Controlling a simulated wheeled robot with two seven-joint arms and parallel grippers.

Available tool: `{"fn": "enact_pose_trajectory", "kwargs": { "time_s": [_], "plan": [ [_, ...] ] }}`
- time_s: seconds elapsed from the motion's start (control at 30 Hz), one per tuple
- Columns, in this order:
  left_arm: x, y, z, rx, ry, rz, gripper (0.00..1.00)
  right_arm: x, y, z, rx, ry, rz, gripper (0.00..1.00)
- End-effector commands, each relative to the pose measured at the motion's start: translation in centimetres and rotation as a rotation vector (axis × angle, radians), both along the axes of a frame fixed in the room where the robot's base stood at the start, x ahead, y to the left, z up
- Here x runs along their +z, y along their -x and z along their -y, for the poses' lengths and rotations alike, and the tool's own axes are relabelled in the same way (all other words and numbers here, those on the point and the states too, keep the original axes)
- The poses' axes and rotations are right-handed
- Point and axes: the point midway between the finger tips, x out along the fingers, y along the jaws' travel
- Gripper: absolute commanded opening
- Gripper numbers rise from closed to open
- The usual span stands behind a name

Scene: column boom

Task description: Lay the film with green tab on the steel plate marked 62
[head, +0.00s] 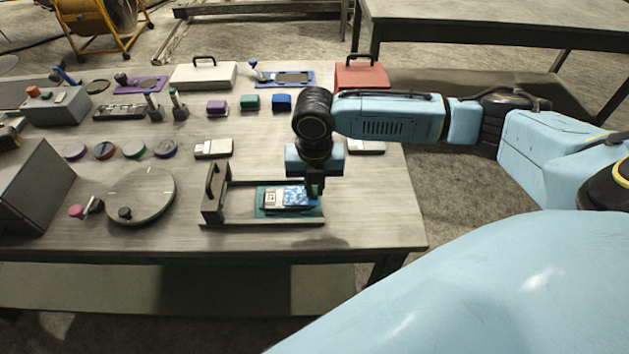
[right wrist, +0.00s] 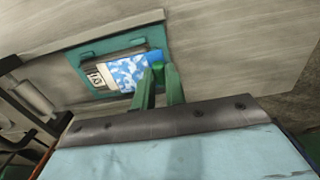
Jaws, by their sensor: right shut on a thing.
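The film (head: 296,195) has a blue and white pattern and also shows in the right wrist view (right wrist: 128,72). It stretches left from the jaws over much of the steel plate (head: 269,199); I cannot tell how much of it touches. The plate's left end, with a dark printed mark (right wrist: 95,76), stays bare; the number is too small to read surely. The plate lies on a teal pad (right wrist: 98,48). My left gripper is out of view.
A tray-like fixture with an upright handle block (head: 212,192) surrounds the pad. A round turntable (head: 150,190) stands to its left. Another small plate (head: 213,148) lies behind it, and one more (head: 368,148) lies right of my wrist. A red case (head: 362,76) stands at the back.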

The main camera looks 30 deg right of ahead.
Motion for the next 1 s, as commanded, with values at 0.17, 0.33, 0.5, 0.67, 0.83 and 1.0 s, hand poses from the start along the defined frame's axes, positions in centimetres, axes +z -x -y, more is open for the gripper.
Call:
{"fn": "enact_pose_trajectory", "kwargs": {
  "time_s": [0.17,0.33,0.5,0.67,0.83,1.0],
  "plan": [
    [0.0,-0.03,0.01,0.0,0.0,0.001,0.36,-0.08,0.0,-0.02,0.0,0.0,0.0,0.0],
    [0.0,-0.05,0.0,0.0,0.0,0.001,0.36,-0.08,0.01,-0.03,0.0,-0.001,-0.001,0.0],
    [0.01,-0.08,0.01,0.0,0.0,0.002,0.36,-0.08,0.01,-0.03,0.0,-0.001,-0.001,0.0],
    [0.15,-0.1,0.0,-0.001,0.0,0.002,0.36,-0.06,0.01,-0.03,0.0,-0.001,-0.001,0.0],
    [0.42,-0.13,0.0,-0.001,0.0,0.002,0.36,-0.06,-0.02,-0.03,0.0,-0.001,0.0,0.0],
    [0.68,-0.14,0.01,-0.001,0.001,0.003,0.36,-0.1,-0.02,-0.02,0.0,-0.002,-0.001,0.0]
  ]
}}
